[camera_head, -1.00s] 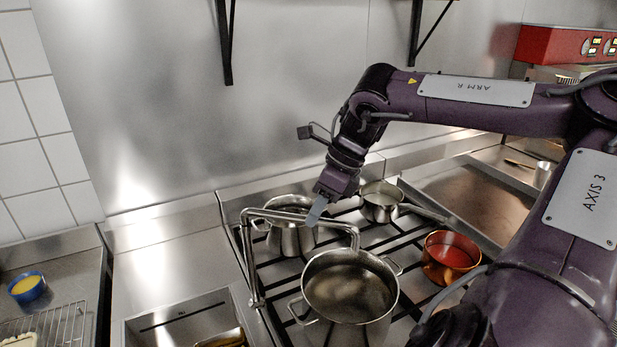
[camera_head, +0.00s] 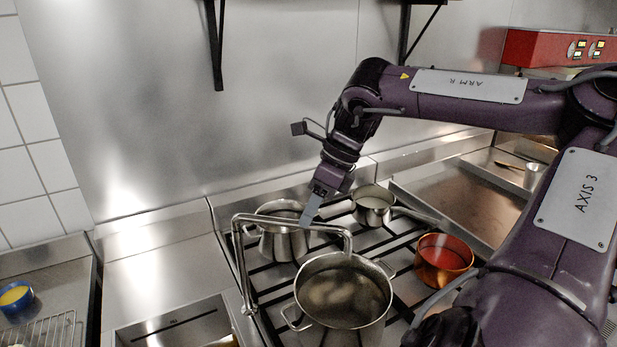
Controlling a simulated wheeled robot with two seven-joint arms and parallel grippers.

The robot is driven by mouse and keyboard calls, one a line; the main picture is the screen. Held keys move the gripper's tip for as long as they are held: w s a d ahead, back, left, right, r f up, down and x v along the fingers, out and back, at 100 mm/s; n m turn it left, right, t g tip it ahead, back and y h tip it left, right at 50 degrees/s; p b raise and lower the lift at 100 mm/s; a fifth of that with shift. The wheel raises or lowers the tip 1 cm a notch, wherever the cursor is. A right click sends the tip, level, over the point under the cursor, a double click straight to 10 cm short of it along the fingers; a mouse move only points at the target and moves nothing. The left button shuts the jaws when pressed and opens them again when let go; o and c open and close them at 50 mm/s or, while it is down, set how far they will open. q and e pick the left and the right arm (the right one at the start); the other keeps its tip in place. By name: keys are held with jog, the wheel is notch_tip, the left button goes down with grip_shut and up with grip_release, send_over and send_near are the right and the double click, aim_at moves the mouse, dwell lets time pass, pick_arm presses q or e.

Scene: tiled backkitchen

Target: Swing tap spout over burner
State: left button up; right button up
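The tap (camera_head: 241,265) is a steel pipe rising at the left edge of the stove. My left gripper is out of view.
A steel pot (camera_head: 283,236) stands behind the spout, and a saucepan (camera_head: 374,206) stands at the back right. An orange-red pot (camera_head: 442,260) stands on the right of the stove (camera_head: 265,290). A blue bowl (camera_head: 17,300) and wire rack (camera_head: 45,331) lie at left.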

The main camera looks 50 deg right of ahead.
jog(key=v, duration=0.6)
jog(key=shift+b, duration=0.45)
jog(key=shift+s+r, duration=0.1)
